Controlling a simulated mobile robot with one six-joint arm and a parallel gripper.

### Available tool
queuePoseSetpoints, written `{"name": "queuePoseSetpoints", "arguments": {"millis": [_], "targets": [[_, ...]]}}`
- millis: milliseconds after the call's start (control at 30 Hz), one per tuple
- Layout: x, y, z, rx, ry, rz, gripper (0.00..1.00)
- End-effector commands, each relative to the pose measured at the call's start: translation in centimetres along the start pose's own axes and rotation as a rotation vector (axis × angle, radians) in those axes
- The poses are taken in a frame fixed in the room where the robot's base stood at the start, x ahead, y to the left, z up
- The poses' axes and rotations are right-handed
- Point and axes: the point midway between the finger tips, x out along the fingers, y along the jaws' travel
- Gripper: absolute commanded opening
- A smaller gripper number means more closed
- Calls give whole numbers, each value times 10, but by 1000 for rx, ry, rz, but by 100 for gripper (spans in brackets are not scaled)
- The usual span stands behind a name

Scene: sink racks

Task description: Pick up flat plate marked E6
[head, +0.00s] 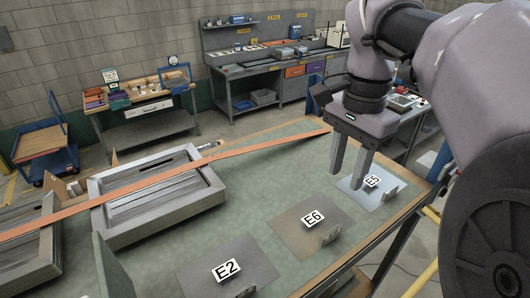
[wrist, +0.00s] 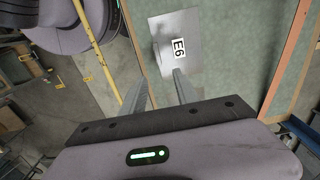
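The flat plate marked E6 (head: 292,222) lies on the green bench top in the head view, between the E2 plate and a lighter plate that seems marked E5. It has a small upright metal tab (head: 331,236) at its near edge. My gripper (head: 347,183) is open and empty, pointing down by the left part of the E5 plate (head: 353,193), to the right of and beyond the E6 plate. In the wrist view a bright plate (wrist: 196,52) lies past my open fingers. Its label looks like E6, but I cannot tell which plate it is.
The E2 plate (head: 205,273) lies at the front left. Grey framed trays (head: 162,222) stand to the left, with a long orange strip (head: 230,160) crossing over them. Bare green bench surface lies between trays and plates. The bench's right edge is close to the E5 plate.

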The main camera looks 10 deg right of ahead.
Motion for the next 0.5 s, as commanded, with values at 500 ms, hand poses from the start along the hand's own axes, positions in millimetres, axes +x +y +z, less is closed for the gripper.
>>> {"name": "queuePoseSetpoints", "arguments": {"millis": [500], "targets": [[112, -4, 1, -2, -2, 3, 36]]}}
